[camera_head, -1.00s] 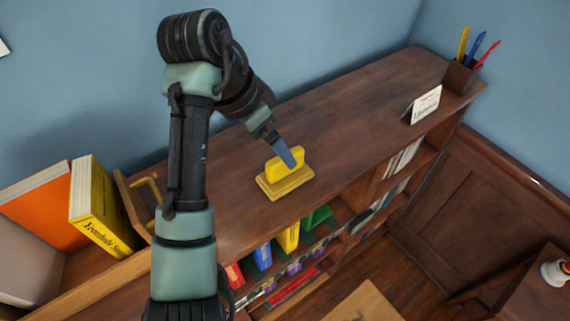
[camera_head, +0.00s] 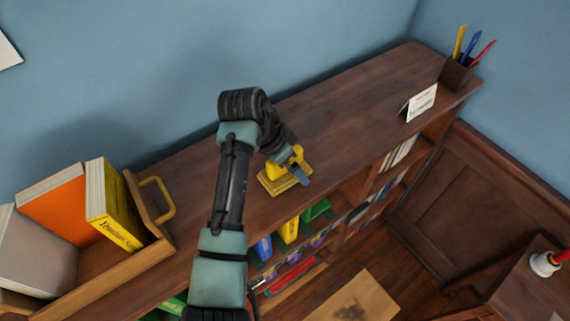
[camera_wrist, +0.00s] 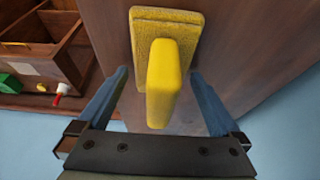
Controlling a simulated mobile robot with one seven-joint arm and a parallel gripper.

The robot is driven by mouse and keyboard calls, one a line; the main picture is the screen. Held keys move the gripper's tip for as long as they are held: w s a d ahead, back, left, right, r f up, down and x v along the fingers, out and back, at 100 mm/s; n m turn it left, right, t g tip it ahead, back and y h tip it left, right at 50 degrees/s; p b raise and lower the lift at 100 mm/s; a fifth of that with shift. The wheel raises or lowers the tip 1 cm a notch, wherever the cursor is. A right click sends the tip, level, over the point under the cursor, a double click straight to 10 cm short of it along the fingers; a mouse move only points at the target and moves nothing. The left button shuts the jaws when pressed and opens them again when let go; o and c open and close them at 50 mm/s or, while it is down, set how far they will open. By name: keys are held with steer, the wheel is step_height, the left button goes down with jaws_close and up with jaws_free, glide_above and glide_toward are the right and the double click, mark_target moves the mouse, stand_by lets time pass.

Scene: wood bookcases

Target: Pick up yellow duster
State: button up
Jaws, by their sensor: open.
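The yellow duster (camera_head: 284,178) lies on top of the wooden bookcase, a flat pad with a raised handle. In the wrist view the duster (camera_wrist: 162,75) shows its handle pointing toward me, between the two blue fingers. My gripper (camera_wrist: 158,95) is open, with one finger on each side of the handle and gaps showing on both sides. In the head view my gripper (camera_head: 299,169) is at the duster, and it hides part of the handle.
A wooden tray (camera_head: 150,222) with upright books stands at the left. A white card (camera_head: 421,103) and a pen holder (camera_head: 456,74) stand at the far right end. The bookcase top (camera_head: 350,120) between the duster and the card is clear. A blue wall runs behind.

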steer(key=c, duration=1.2)
steer(key=shift+r, duration=0.1)
steer(key=shift+c, duration=0.2)
step_height(320, 180, up, 10)
steer(key=b, duration=0.3)
steer(key=o, duration=0.7)
steer(key=c, duration=0.4)
steer(key=shift+s, duration=0.1)
steer(key=shift+c, duration=0.3)
